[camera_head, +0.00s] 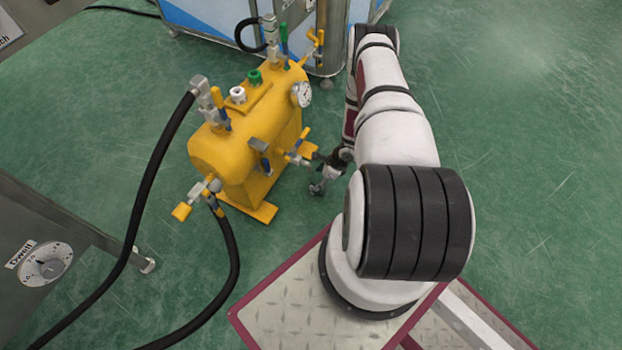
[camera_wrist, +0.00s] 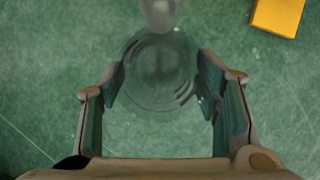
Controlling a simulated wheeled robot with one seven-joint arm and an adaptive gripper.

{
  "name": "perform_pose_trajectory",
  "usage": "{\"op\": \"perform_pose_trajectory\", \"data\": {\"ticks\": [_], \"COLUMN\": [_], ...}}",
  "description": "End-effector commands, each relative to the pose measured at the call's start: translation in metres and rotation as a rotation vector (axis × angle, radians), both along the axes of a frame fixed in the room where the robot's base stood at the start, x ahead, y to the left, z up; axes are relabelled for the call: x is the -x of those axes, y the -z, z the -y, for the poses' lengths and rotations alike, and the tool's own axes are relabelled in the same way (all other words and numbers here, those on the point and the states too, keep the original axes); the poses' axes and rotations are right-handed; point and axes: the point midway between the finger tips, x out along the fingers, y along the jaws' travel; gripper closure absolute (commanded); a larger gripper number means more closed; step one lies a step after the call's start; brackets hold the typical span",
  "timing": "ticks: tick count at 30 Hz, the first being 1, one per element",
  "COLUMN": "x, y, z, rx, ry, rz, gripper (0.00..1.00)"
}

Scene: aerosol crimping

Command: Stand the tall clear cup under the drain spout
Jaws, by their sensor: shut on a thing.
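The tall clear cup (camera_wrist: 158,92) shows in the wrist view as a faint see-through round shape, seen from above. My gripper (camera_wrist: 161,82) is shut on it, with one finger on each side. A rounded grey end (camera_wrist: 160,12), perhaps the drain spout, shows at the top edge over the far side of the cup. In the head view my gripper (camera_head: 320,185) is low, just right of the yellow tank (camera_head: 222,150), near its side valve (camera_head: 300,150). The cup cannot be made out there, and my arm hides part of that area.
A yellow block (camera_wrist: 277,14), likely a tank foot, shows at the wrist view's upper right. Black hoses (camera_head: 150,185) run left of the tank. Green floor (camera_head: 530,130) is clear to the right.

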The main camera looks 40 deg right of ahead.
Motion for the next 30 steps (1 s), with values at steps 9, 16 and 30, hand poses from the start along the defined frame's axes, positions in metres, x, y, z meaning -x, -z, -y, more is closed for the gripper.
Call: {"op": "perform_pose_trajectory", "data": {"ticks": [9,16,30], "x": [-0.030,-0.030,-0.030], "y": [0.015,0.015,0.018], "z": [-0.020,-0.020,-0.020], "rx": [-0.001,0.000,0.000], "ry": [0.001,-0.001,-0.001], "rz": [-0.001,0.000,0.000], "gripper": [0.64,0.64,0.23]}}
